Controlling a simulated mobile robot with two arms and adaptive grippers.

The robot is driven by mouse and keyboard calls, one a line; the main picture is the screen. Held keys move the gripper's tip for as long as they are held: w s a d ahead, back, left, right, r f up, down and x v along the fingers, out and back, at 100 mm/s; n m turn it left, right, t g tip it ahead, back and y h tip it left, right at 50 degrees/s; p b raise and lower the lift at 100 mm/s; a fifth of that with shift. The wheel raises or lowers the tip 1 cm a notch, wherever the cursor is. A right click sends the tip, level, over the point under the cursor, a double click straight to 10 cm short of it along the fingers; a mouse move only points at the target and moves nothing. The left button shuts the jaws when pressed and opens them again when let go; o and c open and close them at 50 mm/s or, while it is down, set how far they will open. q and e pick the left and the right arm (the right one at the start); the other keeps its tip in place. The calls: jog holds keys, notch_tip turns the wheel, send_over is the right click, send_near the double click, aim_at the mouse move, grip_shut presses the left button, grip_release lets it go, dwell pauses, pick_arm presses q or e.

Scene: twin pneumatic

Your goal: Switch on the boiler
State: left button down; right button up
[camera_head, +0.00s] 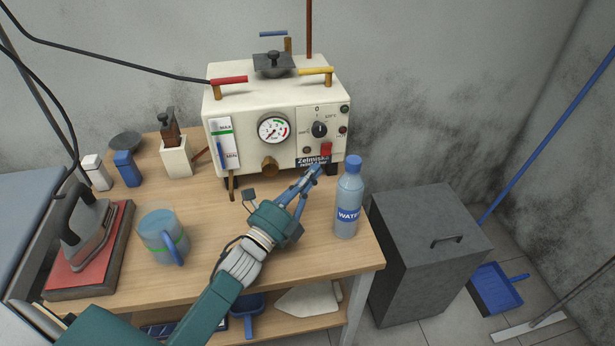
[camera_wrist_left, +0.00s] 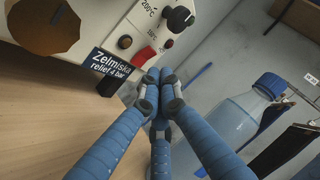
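The boiler (camera_head: 250,110) is a cream box on the wooden table against the back wall, with a round gauge (camera_head: 273,129), a black knob (camera_head: 320,129) and a red switch (camera_head: 326,149) low on the right of its front. In the left wrist view the red switch (camera_wrist_left: 146,54) sits just above and left of my fingertips, below the black knob (camera_wrist_left: 180,18). My left gripper (camera_head: 314,171) has its blue fingers brought together, with nothing seen between them. My right gripper is not in view.
A water bottle (camera_head: 349,200) stands close right of my left gripper. A blue mug (camera_head: 162,236) and an iron (camera_head: 86,225) on a red-topped board are at the left. A grey cabinet (camera_head: 425,250) stands right of the table. The table front between mug and my arm is clear.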

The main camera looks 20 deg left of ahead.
aim_at(326, 149)
pick_arm(q)
jog(key=x, duration=0.5)
jog(key=shift+w+r+p, duration=0.1)
jog(key=shift+w+p, duration=0.25)
jog(key=shift+p, duration=0.05)
jog(key=p, duration=0.1)
jog(key=n+p, duration=0.1)
jog(key=p, duration=0.1)
jog(key=shift+w+a+r+g, duration=0.2)
jog(key=shift+w+r+g, duration=0.2)
jog(key=shift+s, duration=0.1)
